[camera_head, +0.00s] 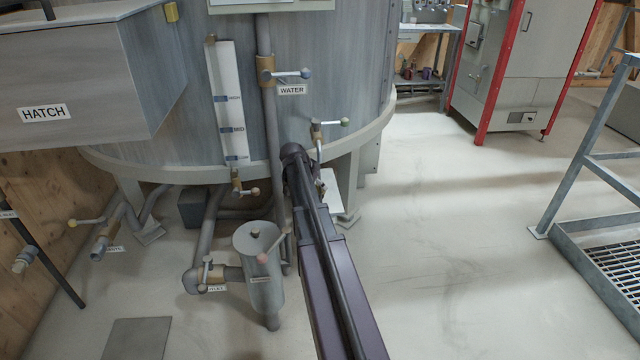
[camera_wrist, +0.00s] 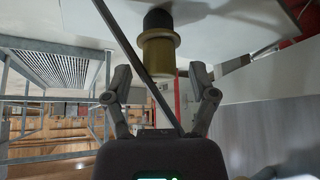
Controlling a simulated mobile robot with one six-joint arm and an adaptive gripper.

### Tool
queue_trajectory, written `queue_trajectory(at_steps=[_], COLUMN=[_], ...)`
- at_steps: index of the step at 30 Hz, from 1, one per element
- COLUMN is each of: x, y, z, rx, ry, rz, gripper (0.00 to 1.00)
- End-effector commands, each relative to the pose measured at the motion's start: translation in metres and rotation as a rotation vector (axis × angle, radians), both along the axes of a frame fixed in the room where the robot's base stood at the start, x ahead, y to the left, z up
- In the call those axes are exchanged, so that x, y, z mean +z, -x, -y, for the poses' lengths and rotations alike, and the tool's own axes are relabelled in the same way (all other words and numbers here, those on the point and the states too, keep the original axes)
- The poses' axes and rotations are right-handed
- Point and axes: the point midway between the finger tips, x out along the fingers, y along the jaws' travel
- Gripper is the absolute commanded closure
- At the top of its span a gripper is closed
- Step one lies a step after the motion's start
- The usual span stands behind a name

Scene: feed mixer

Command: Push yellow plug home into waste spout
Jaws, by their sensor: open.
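The yellow plug (camera_wrist: 158,54), a dull yellow cylinder with a wider rim and a black end, shows in the wrist view just beyond and between my fingertips. Its black end is against or in front of a pale grey surface; I cannot tell which. My gripper (camera_wrist: 160,76) is open, one finger on each side, with no clear contact on the plug. In the head view my arm reaches to the lower vessel wall and hides the gripper and plug. I cannot identify the waste spout; the small pipe labels are unreadable.
Labelled pipes with valve handles (camera_head: 97,248) and a grey canister (camera_head: 262,270) stand left of my arm. The WATER valve (camera_head: 290,74) is above. A thin dark rod (camera_wrist: 140,60) crosses the wrist view. Open floor (camera_head: 450,240) lies right, before a grating platform (camera_head: 610,270).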

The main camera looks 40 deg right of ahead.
Motion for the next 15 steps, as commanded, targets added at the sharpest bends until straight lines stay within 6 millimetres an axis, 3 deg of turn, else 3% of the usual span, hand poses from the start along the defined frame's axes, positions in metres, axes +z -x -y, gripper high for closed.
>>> queue_trajectory(at_steps=[15], x=[0.047], y=[0.004], z=[-0.031], rx=[-0.001], ry=[0.0], rz=[-0.001], gripper=[0.26])
